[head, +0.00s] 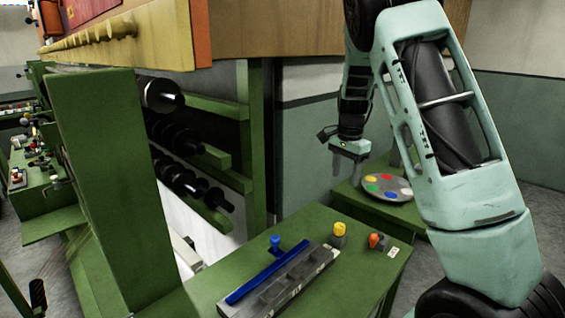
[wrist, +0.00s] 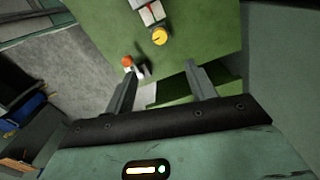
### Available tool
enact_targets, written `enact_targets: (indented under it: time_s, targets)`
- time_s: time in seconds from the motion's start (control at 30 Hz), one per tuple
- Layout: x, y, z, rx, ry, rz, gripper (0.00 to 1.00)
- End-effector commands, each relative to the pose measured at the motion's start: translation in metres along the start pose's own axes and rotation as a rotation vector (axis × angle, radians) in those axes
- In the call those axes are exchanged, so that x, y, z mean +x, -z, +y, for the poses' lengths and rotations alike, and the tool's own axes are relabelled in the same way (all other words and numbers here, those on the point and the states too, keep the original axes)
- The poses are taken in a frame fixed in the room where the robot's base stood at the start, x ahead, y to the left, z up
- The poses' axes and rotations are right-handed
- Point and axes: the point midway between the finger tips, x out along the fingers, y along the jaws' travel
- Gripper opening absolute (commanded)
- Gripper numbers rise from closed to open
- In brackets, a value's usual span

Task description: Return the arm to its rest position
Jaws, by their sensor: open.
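My arm (head: 470,190) rises at the right of the head view and bends over at the top, with its wrist hanging down. My gripper (head: 348,158) is in mid-air beyond the green table and above its surface. In the wrist view my gripper (wrist: 160,75) shows two fingers spread apart with nothing between them. No object touches the fingers.
The green table (head: 235,255) carries a grey rack (head: 285,285), a blue bar (head: 265,273), a yellow-topped piece (head: 339,232) and an orange piece (head: 376,241). A disc with coloured spots (head: 386,188) lies behind. A spool frame (head: 110,190) stands left.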

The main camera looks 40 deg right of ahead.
Motion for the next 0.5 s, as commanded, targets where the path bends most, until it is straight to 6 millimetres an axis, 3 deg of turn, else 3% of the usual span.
enact_targets:
  time_s: [0.2, 0.27, 0.37, 0.47, 0.5]
  targets:
    - [0.000, -0.001, 0.000, -0.003, 0.000, -0.001, 0.56]
    - [0.000, -0.013, -0.002, -0.036, 0.003, -0.010, 0.56]
    - [-0.001, -0.053, -0.006, -0.159, 0.013, -0.039, 0.56]
    - [-0.003, -0.117, -0.005, -0.364, 0.027, -0.078, 0.56]
    - [-0.004, -0.147, -0.001, -0.463, 0.033, -0.094, 0.56]
